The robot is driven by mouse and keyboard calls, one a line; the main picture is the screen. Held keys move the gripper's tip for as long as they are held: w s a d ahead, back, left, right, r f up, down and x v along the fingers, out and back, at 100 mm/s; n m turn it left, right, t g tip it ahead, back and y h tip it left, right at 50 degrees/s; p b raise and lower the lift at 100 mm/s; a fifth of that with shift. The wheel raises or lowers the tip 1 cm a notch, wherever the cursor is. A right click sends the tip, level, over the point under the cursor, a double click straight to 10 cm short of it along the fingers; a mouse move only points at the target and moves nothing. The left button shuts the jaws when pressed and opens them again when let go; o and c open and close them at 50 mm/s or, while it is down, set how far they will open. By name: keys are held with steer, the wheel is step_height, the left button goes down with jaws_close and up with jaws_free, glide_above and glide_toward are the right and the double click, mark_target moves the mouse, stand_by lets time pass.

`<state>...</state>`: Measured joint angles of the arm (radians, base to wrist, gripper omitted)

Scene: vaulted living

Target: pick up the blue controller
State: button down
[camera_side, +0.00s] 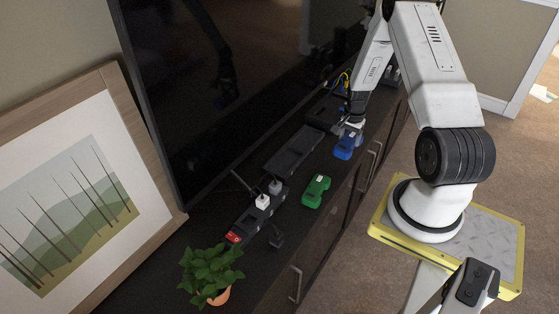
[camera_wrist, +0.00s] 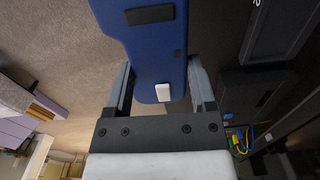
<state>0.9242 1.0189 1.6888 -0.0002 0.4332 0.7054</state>
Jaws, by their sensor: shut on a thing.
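The blue controller (camera_side: 345,147) is at my gripper (camera_side: 351,126), by the front edge of the dark cabinet in the side view. In the wrist view the blue controller (camera_wrist: 160,50) lies between the two fingers of my gripper (camera_wrist: 160,85), which are shut on its sides. Its face shows a black rectangle and a small white patch. In the side view it appears close to the cabinet top; I cannot tell whether it touches it.
A green controller (camera_side: 316,190) lies nearby on the cabinet top (camera_side: 290,216). Behind it are a black tray (camera_side: 293,150), a power strip (camera_side: 246,221) with white plugs and a large television (camera_side: 235,80). A potted plant (camera_side: 208,272) stands at the near end.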

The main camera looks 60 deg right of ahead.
steer(key=s+a+r, duration=0.4)
steer(key=s+a, duration=0.2)
steer(key=shift+s+a+r, duration=0.15)
steer(key=shift+s+r, duration=0.05)
steer(key=shift+s, duration=0.15)
stand_by(0.6)
